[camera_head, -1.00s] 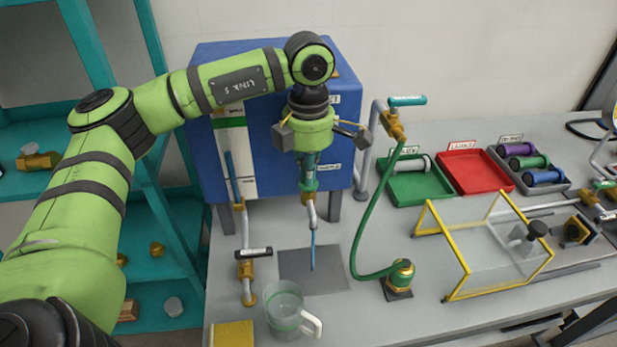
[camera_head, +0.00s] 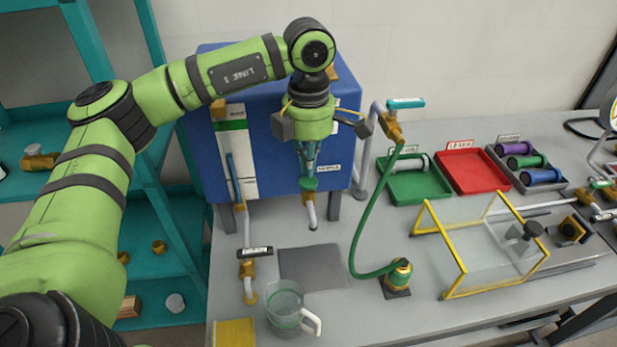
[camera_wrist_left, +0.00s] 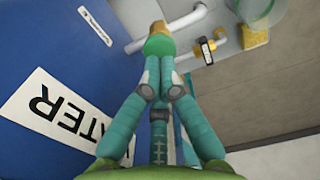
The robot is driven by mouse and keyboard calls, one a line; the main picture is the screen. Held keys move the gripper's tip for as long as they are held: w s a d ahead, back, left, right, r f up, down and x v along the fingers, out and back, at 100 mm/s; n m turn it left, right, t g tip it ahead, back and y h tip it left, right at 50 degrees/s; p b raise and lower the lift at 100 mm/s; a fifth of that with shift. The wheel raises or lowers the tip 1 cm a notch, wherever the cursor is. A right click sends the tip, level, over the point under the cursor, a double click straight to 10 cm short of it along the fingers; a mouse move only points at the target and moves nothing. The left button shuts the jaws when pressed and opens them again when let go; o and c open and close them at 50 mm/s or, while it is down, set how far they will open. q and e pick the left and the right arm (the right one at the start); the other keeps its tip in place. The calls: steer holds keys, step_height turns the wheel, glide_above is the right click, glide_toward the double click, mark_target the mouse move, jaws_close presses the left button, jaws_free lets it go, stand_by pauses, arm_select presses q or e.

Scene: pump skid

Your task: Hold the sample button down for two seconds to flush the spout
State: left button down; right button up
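The green round button (camera_head: 309,184) sits on a brass body in front of the blue cabinet, above the bent grey spout (camera_head: 312,215). No stream shows below the spout. My left gripper (camera_head: 308,172) points down just above the button. In the wrist view its teal fingertips (camera_wrist_left: 160,65) are close together with nothing between them, right by the green button (camera_wrist_left: 158,45). Whether they touch it I cannot tell. A grey pad (camera_head: 312,268) lies below the spout. My right gripper is not in view.
A clear jug (camera_head: 287,305) stands at the bench front, by a yellow block (camera_head: 235,333). A handled valve (camera_head: 248,268) is left of the pad. A green hose (camera_head: 368,220) runs on the right, beyond it trays and a yellow-framed guard (camera_head: 465,265).

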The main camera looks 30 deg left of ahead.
arm_select(q)
steer(key=shift+r+p, duration=1.65)
steer(key=shift+r, duration=0.9)
steer(key=shift+f, duration=0.1)
